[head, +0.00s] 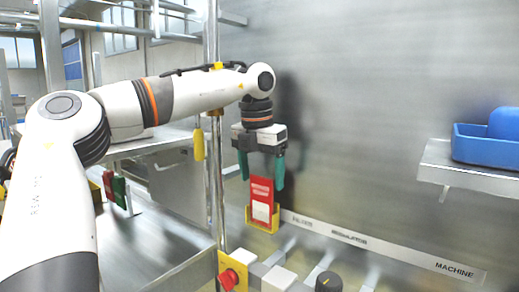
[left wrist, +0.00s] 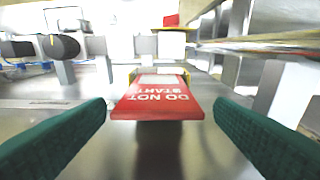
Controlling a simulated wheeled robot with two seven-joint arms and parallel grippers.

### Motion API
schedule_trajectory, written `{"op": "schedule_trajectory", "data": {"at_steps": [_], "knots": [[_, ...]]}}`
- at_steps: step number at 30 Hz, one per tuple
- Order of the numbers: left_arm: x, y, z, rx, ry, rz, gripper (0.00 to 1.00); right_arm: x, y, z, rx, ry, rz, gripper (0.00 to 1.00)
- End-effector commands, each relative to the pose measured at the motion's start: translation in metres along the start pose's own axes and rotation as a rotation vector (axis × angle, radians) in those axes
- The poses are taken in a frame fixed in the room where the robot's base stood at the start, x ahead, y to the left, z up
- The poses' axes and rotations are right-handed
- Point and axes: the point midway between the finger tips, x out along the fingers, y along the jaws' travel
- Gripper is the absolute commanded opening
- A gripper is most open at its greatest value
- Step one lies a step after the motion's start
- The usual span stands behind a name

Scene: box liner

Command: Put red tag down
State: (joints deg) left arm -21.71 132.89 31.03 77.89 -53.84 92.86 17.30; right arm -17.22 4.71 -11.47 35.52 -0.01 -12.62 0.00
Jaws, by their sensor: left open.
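The red tag (head: 262,190) stands upright in a small yellow holder (head: 262,219) in the head view, its upper part showing above the holder. In the left wrist view the red tag (left wrist: 158,102) shows the words "DO NOT START", with a gap on both sides. My left gripper (head: 262,182) points down over the tag with its green fingers open, one on each side. In the left wrist view the fingers (left wrist: 160,135) stand apart and neither touches the tag. My right gripper is not in view.
A metal pole (head: 213,150) stands to the left. A shelf with a blue bin (head: 485,146) is at right. Red and green tags (head: 114,188) hang at left.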

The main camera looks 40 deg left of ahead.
Motion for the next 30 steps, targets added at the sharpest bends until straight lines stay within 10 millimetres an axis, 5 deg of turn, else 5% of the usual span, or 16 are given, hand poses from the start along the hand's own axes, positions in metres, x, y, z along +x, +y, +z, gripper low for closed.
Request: {"op": "schedule_trajectory", "data": {"at_steps": [15, 30], "knots": [[-0.099, 0.001, 0.000, 0.000, 0.001, -0.001, 0.77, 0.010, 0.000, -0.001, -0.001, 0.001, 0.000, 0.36], [-0.108, 0.001, 0.000, 0.002, 0.000, 0.001, 0.77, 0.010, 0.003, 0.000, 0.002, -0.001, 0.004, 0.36]]}}
